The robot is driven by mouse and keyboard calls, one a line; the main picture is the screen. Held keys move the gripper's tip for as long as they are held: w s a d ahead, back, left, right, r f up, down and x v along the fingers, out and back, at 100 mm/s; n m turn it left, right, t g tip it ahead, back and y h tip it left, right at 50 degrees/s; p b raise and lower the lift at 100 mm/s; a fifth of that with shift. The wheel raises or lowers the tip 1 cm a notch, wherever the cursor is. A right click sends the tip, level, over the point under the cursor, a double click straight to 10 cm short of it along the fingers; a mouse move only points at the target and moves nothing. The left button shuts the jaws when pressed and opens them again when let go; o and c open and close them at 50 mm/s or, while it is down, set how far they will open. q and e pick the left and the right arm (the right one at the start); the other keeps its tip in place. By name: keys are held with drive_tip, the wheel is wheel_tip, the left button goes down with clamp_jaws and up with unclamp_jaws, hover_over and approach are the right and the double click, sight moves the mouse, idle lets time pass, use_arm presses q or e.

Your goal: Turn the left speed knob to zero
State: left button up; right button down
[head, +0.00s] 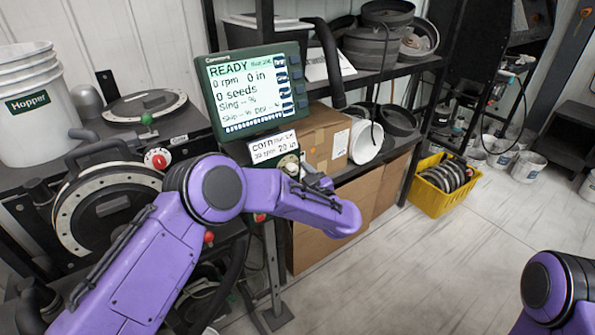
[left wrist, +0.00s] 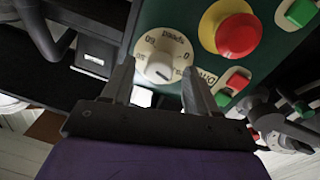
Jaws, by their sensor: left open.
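A round cream dial knob (left wrist: 163,62) with printed marks shows in the left wrist view, on a dark green panel. In the head view a pale dial (head: 288,162), apparently the same knob, shows below the display and is partly hidden by my left gripper. My left gripper (head: 302,171) is in front of it. In the left wrist view its two fingers (left wrist: 158,70) are open, one on each side of the dial's lower part; I cannot tell whether they touch it. My right gripper is out of view; only part of my right arm shows at lower right.
A red button on a yellow ring (left wrist: 236,32) and a green button (left wrist: 301,12) sit beside the dial. The display (head: 245,92) reads READY, 0 rpm. A red knob (head: 158,158) is on the machine at left. A yellow crate (head: 437,200) stands on the floor.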

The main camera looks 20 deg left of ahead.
use_arm(q)
drive_tip(key=c, duration=1)
drive_tip(key=shift+c, duration=0.2)
drive_tip(key=shift+f+n+b, duration=0.2)
drive_tip(key=shift+n+b, duration=0.6)
drive_tip(key=shift+b, duration=0.25)
drive_tip(key=n+b, duration=0.4)
drive_tip(key=shift+f, duration=0.1)
drive_tip(key=n+b, duration=0.3)
drive_tip(key=shift+y, duration=0.3)
drive_tip(key=shift+w+n+b, duration=0.1)
drive_tip(key=shift+n+b, duration=0.55)
drive_tip(key=shift+n, duration=0.25)
drive_tip(key=shift+r, duration=0.2)
